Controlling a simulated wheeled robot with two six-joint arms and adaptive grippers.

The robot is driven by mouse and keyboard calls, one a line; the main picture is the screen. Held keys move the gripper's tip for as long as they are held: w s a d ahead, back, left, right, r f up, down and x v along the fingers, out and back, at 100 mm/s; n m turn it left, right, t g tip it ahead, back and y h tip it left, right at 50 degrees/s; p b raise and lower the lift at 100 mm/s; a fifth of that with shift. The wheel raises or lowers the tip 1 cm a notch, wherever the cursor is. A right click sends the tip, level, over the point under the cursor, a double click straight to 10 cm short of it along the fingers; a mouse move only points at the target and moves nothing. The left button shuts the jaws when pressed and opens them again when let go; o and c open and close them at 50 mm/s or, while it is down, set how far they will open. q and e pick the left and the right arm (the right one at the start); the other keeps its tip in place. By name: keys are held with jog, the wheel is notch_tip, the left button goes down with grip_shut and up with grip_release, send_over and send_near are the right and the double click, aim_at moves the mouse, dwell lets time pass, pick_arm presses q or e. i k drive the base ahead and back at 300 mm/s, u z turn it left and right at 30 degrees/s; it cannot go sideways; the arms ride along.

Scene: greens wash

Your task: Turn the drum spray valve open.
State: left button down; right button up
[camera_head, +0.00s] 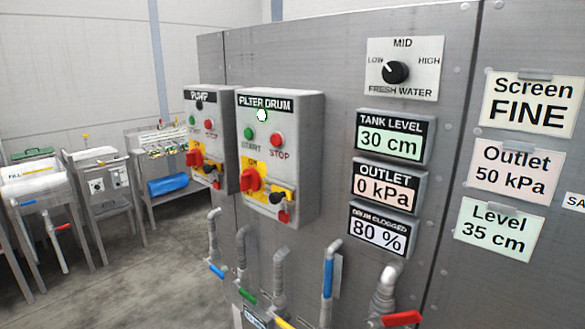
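Several grey pipes with coloured valve handles stand along the bottom of the grey panel (345,40). The handles are blue (217,271), green (247,296), yellow (284,323), a second blue one (328,278) standing upright along its pipe, and red (401,319) lying roughly crosswise. I cannot tell which is the drum spray valve; no legible label names it. The filter drum box (307,155) has a lit white lamp, green and red buttons and a red switch. A display (379,231) reads drum clogged 80 %. Neither gripper is in view.
The pump box (207,93) is left of the filter drum box. Other displays read tank level 30 cm (390,142) and outlet 0 kPa (385,189). The fresh water knob (395,72) points towards low. Metal sinks (45,185) stand at left; the floor (150,275) between is clear.

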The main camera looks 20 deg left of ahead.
aim_at(243, 291)
jog(key=u, duration=0.3)
jog(key=k, duration=0.35)
jog(key=u, duration=1.3)
jog(key=i, duration=0.85)
jog(key=z, duration=0.7)
